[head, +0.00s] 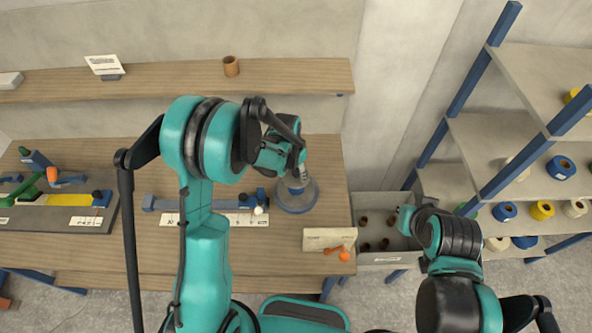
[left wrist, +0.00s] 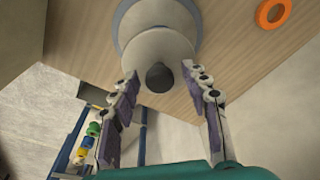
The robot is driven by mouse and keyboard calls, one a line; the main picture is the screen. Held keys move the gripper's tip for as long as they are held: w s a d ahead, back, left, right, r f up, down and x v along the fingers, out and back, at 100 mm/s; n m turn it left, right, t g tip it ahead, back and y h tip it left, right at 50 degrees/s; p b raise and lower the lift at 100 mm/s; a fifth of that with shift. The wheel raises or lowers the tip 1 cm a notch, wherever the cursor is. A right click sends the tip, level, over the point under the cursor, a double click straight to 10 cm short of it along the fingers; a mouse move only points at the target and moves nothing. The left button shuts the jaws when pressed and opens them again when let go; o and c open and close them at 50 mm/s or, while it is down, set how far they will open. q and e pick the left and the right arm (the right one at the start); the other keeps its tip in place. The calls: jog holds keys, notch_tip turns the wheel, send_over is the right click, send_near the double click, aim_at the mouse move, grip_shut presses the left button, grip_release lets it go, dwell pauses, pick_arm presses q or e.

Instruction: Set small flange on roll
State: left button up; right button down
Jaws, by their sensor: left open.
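My left gripper (head: 297,172) is over the table at the round grey-blue base (head: 297,207). In the left wrist view the left gripper (left wrist: 165,95) is open, its fingers spread either side of a pale round piece (left wrist: 157,50) with a dark round end (left wrist: 160,77). This piece stands in front of a wider grey-blue disc (left wrist: 124,12); I cannot tell whether it is the roll or the small flange. An orange ring (left wrist: 272,13) lies on the table to the right. My right gripper (head: 404,218) is beside the grey bin; its fingers cannot be made out.
The grey bin (head: 380,260) holds several brown cores. A rack (head: 497,170) with coloured rolls is at right.

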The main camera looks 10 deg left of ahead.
aim_at(292, 180)
pick_arm(q)
notch_tip(292, 180, up, 12)
jog(key=s+a, duration=0.1)
jog(key=s, duration=0.1)
jog(key=s+a+r+n+t, duration=0.2)
jog(key=s+r, duration=0.1)
jog(key=s, duration=0.3)
jog(key=s+a+r+n+t, duration=0.1)
jog(key=s+r+n+t, duration=0.1)
jog(key=s, duration=0.3)
jog(key=s+a+r+n+t+y, duration=0.1)
jog(key=s+a+r+n, duration=0.1)
jog(key=s+r, duration=0.3)
jog(key=shift+s+a+n+t+p, duration=0.35)
jog(key=shift+s+n+t+p, duration=0.05)
jog(key=shift+s, duration=0.4)
notch_tip(292, 180, down, 20)
jog(key=b, duration=2)
